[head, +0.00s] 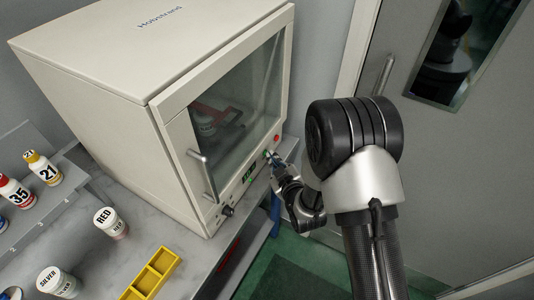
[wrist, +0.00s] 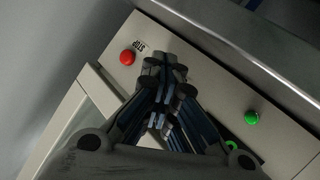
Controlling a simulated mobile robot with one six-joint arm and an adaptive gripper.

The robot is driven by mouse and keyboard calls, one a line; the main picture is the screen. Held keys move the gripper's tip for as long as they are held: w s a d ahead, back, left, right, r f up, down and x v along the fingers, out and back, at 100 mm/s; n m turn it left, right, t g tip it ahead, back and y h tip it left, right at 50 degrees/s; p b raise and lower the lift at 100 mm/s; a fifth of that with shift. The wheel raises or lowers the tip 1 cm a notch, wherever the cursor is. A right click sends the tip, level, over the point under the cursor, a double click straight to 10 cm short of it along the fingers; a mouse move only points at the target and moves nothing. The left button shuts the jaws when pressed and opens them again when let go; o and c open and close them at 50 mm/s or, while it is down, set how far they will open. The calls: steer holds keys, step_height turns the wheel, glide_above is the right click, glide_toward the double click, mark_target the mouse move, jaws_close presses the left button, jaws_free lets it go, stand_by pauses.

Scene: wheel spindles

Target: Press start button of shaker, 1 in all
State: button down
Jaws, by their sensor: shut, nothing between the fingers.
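The shaker (head: 90,45) is a large beige cabinet with a glass door, standing on the bench in the head view. Its front panel carries a red button (head: 277,138) and a green button (head: 266,154). In the wrist view the red button (wrist: 127,57) lies left of my fingertips, beside small dark lettering, and the green button (wrist: 251,118) lies to their right. My gripper (wrist: 165,70) is shut and empty, with its tips in front of the panel between the two buttons. In the head view my gripper (head: 273,159) is close by the green button; contact cannot be told.
The panel also has a green display (head: 248,173) and a dark knob (head: 227,210). The door has a metal handle (head: 201,172). A yellow tray (head: 152,274) and labelled bottles, including RED (head: 110,222), stand on the bench at left. A grey door (head: 440,150) is at right.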

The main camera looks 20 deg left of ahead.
steer(key=shift+d, duration=0.8)
steer(key=shift+d, duration=0.1)
steer(key=shift+s+d+b, duration=0.15)
steer(key=shift+d+b, duration=0.25)
steer(key=shift+d, duration=0.8)
steer(key=shift+s+d+b, duration=0.1)
steer(key=shift+d+b, duration=0.3)
steer(key=shift+d, duration=0.8)
steer(key=shift+r, duration=0.1)
